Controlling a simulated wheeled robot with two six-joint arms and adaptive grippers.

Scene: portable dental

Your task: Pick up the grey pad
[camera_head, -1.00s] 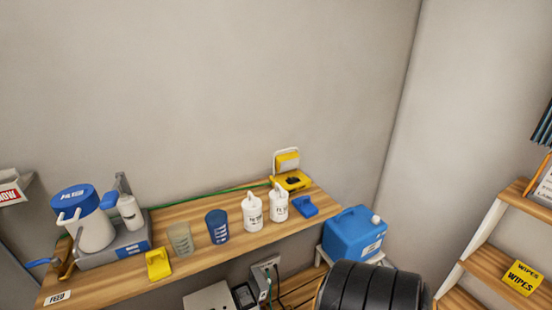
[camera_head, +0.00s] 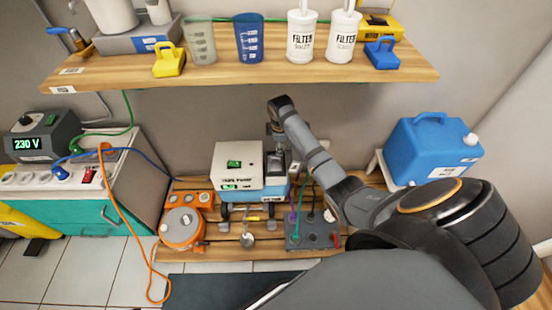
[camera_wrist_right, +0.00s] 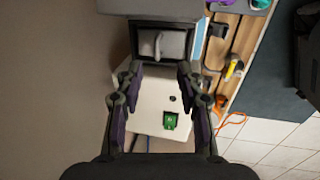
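A small grey piece (camera_wrist_right: 163,43) sits in a dark open-fronted box (camera_wrist_right: 138,40) at the top of the right wrist view; it looks like the grey pad, but I cannot be sure. In the head view a dark box (camera_head: 275,163) stands beside the white unit, below my right wrist. My right gripper (camera_wrist_right: 157,72) is open and empty. Its two fingers are spread in front of the box, apart from the grey piece. In the head view my right gripper (camera_head: 273,130) is small and partly hidden by the wrist. My left gripper is out of view.
A white unit with a green label (camera_head: 236,165) stands right by the gripper, on a low wooden shelf (camera_head: 210,252) crowded with equipment and cables. An upper shelf (camera_head: 230,78) holds bottles and cups. A blue canister (camera_head: 425,150) stands at right.

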